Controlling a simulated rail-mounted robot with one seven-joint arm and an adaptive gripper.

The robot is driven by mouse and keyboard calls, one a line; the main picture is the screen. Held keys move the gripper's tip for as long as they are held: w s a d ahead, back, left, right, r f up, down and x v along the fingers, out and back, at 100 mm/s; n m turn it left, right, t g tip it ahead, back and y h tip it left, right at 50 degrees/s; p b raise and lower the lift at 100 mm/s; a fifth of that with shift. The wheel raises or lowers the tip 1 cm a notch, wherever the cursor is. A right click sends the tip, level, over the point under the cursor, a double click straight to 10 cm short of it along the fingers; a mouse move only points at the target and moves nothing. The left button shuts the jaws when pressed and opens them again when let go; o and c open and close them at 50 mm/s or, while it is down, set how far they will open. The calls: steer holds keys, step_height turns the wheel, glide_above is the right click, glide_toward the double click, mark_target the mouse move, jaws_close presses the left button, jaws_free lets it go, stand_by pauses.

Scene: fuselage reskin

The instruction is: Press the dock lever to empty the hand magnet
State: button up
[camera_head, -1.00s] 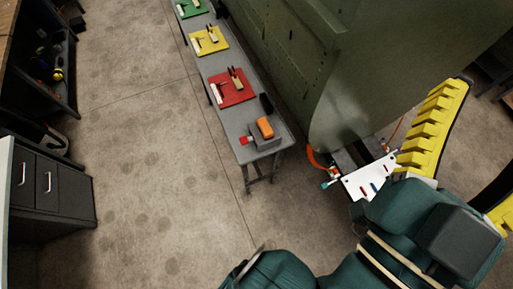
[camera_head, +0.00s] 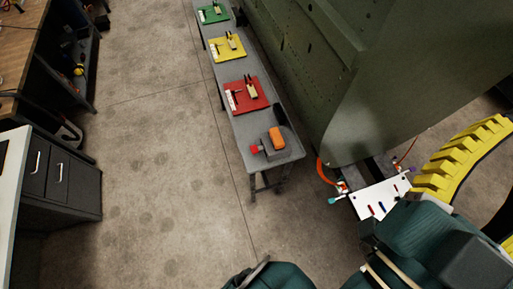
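The dock (camera_head: 287,153) is a small grey block at the near end of the long grey bench. An orange block (camera_head: 277,138), which looks like the hand magnet, sits on it. A small red piece (camera_head: 255,149), which looks like the dock lever, sticks out at the dock's left side. I cannot tell whether the lever is up or pressed, or whether anything clings to the magnet. My gripper's fingers are not in view. Dark green links of my arm fill the bottom and lower right, apart from the dock.
Red (camera_head: 246,95), yellow (camera_head: 228,47) and green (camera_head: 213,14) mats with small tools lie along the bench. A large green fuselage panel (camera_head: 370,70) stands close on its right. A dark drawer cabinet (camera_head: 68,185) stands left. The floor between is clear.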

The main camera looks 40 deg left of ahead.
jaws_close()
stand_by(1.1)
